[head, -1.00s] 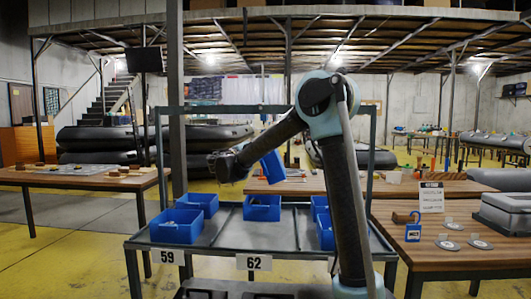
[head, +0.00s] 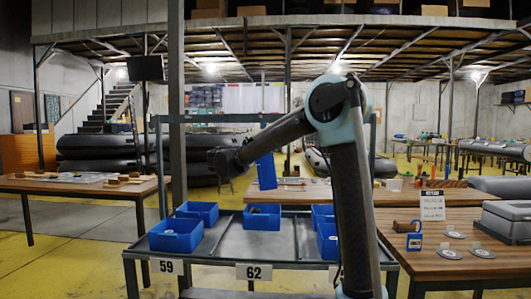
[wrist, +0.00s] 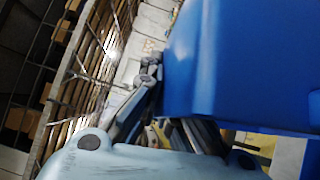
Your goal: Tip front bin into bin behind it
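My gripper (head: 224,164) is in the air above the rack, left of the held bin. The held blue bin (head: 266,171) is turned steeply on its side, nearly vertical, above the rack's middle lane. In the wrist view the same bin (wrist: 245,65) fills the upper right, and the gripper fingers (wrist: 150,78) meet its edge. The other blue bin of that lane (head: 262,221) sits upright at the back of the rack below, with small dark items visible inside. The held bin's inside and contents are hidden.
The grey rack (head: 222,248) carries blue bins on the left (head: 176,243) and right (head: 328,241). A rack upright and top bar stand around the arm. Wooden tables (head: 80,188) lie to the left, behind and right.

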